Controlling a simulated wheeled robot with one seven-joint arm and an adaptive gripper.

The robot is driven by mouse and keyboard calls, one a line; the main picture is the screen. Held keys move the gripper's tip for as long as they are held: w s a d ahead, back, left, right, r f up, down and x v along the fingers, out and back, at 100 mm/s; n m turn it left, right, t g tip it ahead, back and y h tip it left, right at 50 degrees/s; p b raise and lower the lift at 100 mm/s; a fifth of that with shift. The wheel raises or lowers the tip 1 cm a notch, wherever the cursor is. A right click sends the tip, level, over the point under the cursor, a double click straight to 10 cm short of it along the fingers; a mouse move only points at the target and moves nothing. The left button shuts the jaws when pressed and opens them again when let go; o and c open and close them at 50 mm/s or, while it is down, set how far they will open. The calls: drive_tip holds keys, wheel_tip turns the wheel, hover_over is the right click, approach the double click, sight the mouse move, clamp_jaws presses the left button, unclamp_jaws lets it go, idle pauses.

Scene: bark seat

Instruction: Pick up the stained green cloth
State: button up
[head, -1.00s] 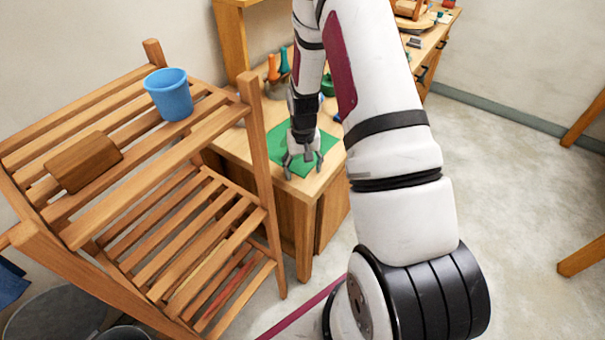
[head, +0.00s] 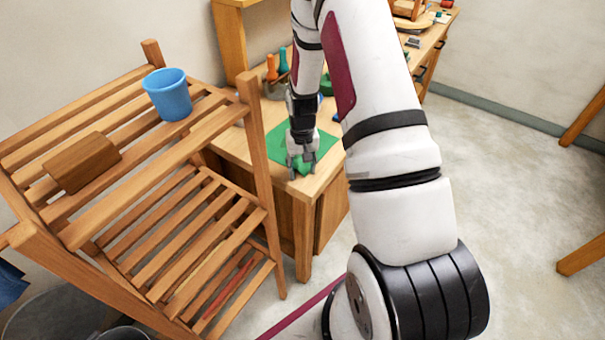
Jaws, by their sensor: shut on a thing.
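The green cloth (head: 318,153) lies on the wooden bench top (head: 236,142), near its front corner. It looks mostly flat, and any stain on it is too small to make out. My gripper (head: 301,170) points down at the cloth's near part. Its fingers are drawn together and shut on a bit of the cloth, at about bench-top height. My gripper and arm hide part of the cloth.
A slatted wooden rack (head: 180,145) stands at the left, close to the bench, with a blue cup (head: 168,94) and a brown wooden block (head: 83,162) on top. Orange- and teal-handled tools (head: 277,68) stand behind my gripper.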

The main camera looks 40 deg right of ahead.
drive_tip(key=shift+s+f, duration=0.2)
wheel_tip(320, 180, up, 2)
drive_tip(key=shift+r+p, duration=0.25)
drive_tip(key=shift+p, duration=0.2)
clamp_jaws()
wheel_tip(320, 180, up, 10)
drive_tip(key=p, duration=0.2)
drive_tip(key=shift+w+f, duration=0.15)
drive_tip(key=shift+f, duration=0.05)
drive_tip(key=shift+r, duration=0.1)
wheel_tip(320, 180, up, 18)
drive_tip(key=p, duration=0.2)
